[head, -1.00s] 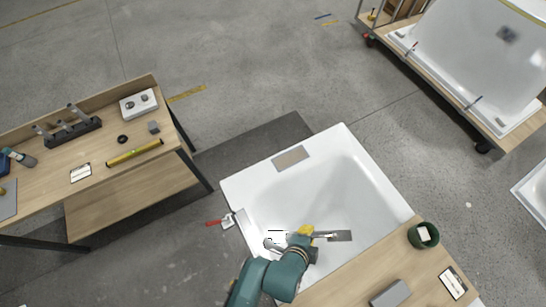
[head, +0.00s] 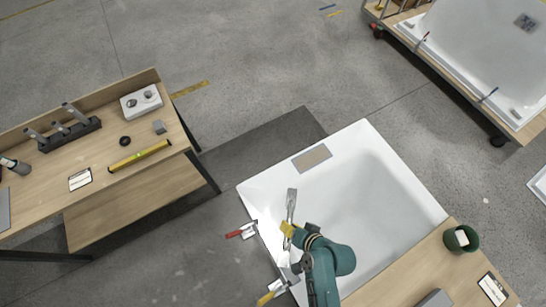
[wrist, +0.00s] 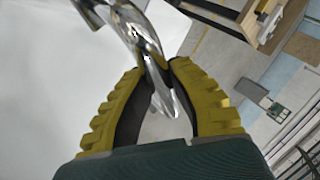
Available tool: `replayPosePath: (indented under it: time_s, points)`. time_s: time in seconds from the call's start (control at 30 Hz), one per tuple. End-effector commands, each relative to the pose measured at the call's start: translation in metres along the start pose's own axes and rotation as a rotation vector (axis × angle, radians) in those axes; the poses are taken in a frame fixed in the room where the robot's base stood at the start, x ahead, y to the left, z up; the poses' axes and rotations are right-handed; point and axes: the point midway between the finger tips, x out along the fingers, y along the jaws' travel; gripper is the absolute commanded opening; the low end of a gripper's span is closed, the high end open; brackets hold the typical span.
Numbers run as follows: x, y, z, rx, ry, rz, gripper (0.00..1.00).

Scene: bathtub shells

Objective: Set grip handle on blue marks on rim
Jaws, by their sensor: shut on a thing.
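My gripper (head: 288,229) has yellow fingers and is over the left part of the white bathtub shell (head: 400,190). It is shut on a shiny chrome grip handle (head: 291,203), which points up the picture from the fingers. In the wrist view the handle (wrist: 143,35) runs between the two yellow ribbed fingers (wrist: 165,100), with its lower end showing between them. I cannot tell its height above the tub. I cannot make out blue marks on this tub's rim; my arm hides part of the near left rim.
A red-handled clamp (head: 241,230) and a yellow-handled clamp (head: 272,291) sit at the tub's left edge. A wooden board (head: 395,282) with a green pot (head: 460,239) lies at lower right. A workbench (head: 105,150) stands left. Another tub (head: 470,50) is at upper right.

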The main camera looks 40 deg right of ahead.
Motion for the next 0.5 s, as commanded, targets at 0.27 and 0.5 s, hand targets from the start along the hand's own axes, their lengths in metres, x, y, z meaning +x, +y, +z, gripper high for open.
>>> replayPosePath:
  time_s: [0.27,0.5]
  points:
    - [0.007,0.147,0.033,-0.288,-0.198,-0.116,0.00]
    - [-0.022,0.193,0.059,-0.502,-0.355,-0.200,0.00]
